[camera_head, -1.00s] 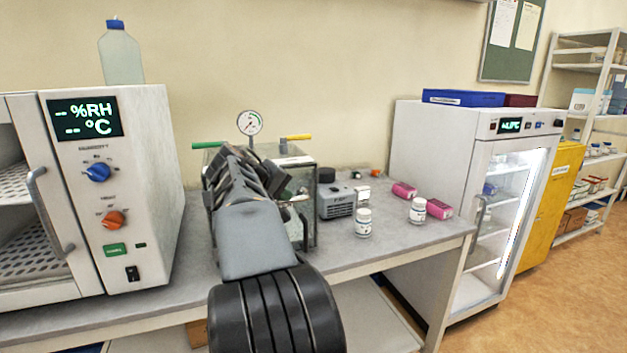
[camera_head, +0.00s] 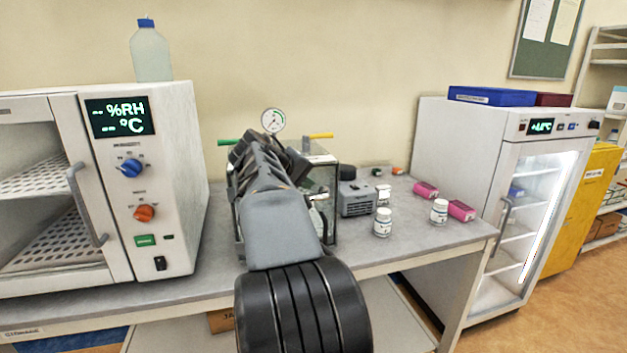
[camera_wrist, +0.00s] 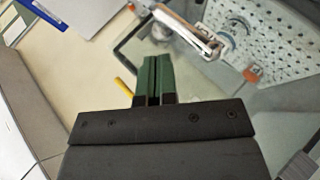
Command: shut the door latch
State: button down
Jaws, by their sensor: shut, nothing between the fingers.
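The glass-walled chamber (camera_head: 333,212) stands on the bench, with a round gauge (camera_head: 272,120), a green handle (camera_head: 229,142) and a yellow handle (camera_head: 321,136) on top. My arm covers much of its front, so I cannot make out the door latch in the head view. In the wrist view my gripper (camera_wrist: 155,58) is shut and empty, its green fingers together. A pale bar with a brown edge (camera_wrist: 187,30) lies just beyond the fingertips; I cannot tell whether it is the latch. A perforated shelf (camera_wrist: 270,42) shows behind glass at the upper right.
A humidity oven (camera_head: 165,190) stands left, with a bottle (camera_head: 151,52) on top. A glass-door fridge (camera_head: 455,150) stands beyond the bench (camera_head: 420,243).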

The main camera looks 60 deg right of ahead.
jog(key=f+v, duration=0.1)
jog(key=v, duration=0.9)
jog(key=shift+w+a+b, duration=0.25)
jog(key=shift+a+b, duration=0.15)
jog(key=shift+r, duration=0.15)
jog(key=w+a+f+n+t+y+p, duration=0.1)
jog(key=w+a+f+y, duration=0.1)
jog(key=a+f, duration=0.3)
jog(key=w+a+f+n+t+y, duration=0.1)
jog(key=a+f+t+y, duration=0.1)
jog(key=f, duration=0.5)
jog(key=s+a+f+n+y+p, duration=0.1)
jog(key=s+a+f+y+p, duration=0.2)
jog(key=a, duration=0.7)
jog(key=s+a+f+n+t+y+p, duration=0.1)
jog(key=s+a+f+n+y+p, duration=0.1)
jog(key=a, duration=0.9)
jog(key=s+f+y+p, duration=0.1)
jog(key=s+f+y, duration=0.1)
jog(key=s+f, duration=0.1)
jog(key=shift+t, duration=0.3)
